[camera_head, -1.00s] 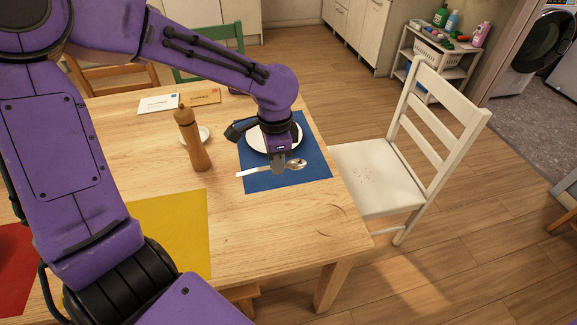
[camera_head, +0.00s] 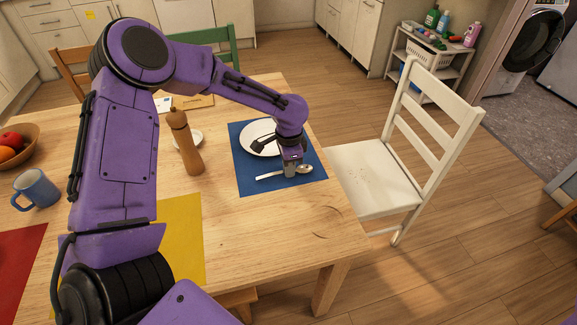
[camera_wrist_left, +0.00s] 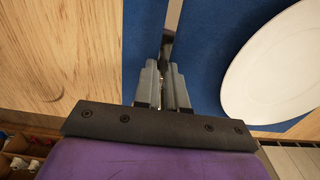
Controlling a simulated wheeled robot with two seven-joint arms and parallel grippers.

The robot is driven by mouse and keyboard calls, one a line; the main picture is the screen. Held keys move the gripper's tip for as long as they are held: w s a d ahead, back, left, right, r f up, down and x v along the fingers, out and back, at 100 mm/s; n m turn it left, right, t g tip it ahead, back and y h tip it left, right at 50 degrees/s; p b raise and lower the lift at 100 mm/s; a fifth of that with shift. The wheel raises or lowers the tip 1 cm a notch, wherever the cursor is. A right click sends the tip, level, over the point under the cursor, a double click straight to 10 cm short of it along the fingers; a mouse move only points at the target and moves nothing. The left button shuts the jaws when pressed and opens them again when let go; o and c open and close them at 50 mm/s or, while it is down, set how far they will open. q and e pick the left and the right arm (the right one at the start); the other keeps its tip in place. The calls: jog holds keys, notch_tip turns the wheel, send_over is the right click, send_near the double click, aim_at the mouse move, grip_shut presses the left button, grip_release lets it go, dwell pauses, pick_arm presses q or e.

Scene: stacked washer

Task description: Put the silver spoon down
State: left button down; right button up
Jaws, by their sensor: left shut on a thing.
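The silver spoon (camera_head: 270,176) is at the near part of the blue placemat (camera_head: 245,183), in front of the white plate (camera_head: 262,149). My left gripper (camera_head: 290,171) is shut on the spoon near its bowl end and points down at the placemat. In the left wrist view the gripper (camera_wrist_left: 165,75) has its fingers closed around the spoon (camera_wrist_left: 173,22), whose handle runs away over the blue cloth. The plate (camera_wrist_left: 285,70) lies to the right there. I cannot tell whether the spoon touches the cloth. My right gripper is not in view.
A wooden pepper mill (camera_head: 187,145) stands left of the placemat, by a small white saucer (camera_head: 198,138). A white chair (camera_head: 395,165) stands at the table's right edge. A blue mug (camera_head: 36,190) and fruit bowl (camera_head: 18,150) are at the left. Bare wood (camera_head: 270,230) lies in front.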

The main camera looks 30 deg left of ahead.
pick_arm(q)
jog(key=shift+f, duration=0.15)
jog(key=c, duration=1.2)
grip_release()
notch_tip(320, 180, up, 12)
jog(key=shift+r+p, duration=0.2)
jog(key=shift+p, duration=0.25)
